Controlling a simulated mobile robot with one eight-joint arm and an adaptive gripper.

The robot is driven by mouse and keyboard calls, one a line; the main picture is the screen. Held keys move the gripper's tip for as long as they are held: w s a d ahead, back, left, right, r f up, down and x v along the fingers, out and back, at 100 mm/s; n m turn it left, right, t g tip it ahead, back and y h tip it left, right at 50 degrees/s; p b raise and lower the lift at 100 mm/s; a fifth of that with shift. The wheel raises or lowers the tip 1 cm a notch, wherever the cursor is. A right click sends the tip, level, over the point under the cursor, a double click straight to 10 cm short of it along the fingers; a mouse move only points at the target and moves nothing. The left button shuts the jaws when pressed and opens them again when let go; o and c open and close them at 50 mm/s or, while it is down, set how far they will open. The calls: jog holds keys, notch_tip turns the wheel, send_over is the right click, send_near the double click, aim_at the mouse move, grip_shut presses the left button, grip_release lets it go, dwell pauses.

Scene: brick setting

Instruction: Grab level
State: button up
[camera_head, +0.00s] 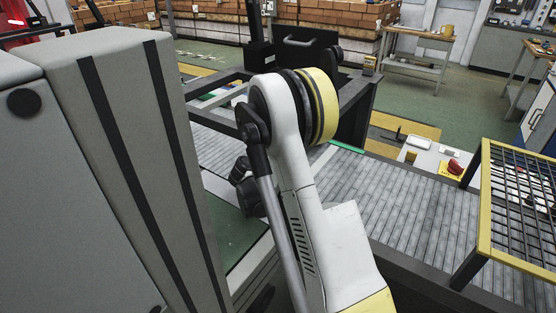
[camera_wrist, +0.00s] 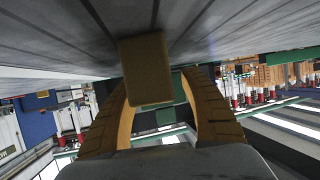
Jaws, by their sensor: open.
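In the wrist view a box-shaped, yellow-brown object (camera_wrist: 147,68) is seen end-on against the grey slatted surface. It may be the level, but I cannot tell for sure. My gripper (camera_wrist: 156,84) is open, with one curved orange finger on each side of this object. The object shows in the gap between the fingertips; I cannot tell whether either finger touches it. In the head view my arm covers the gripper and this object, and I make out no level there.
A grey slatted conveyor (camera_head: 400,205) runs below my arm. A yellow-framed mesh panel (camera_head: 485,200) stands at its right. A dark frame (camera_head: 350,110) rises behind my arm, and a large grey cabinet (camera_head: 120,170) fills the left.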

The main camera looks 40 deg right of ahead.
grip_shut()
jog(key=shift+r, duration=0.2)
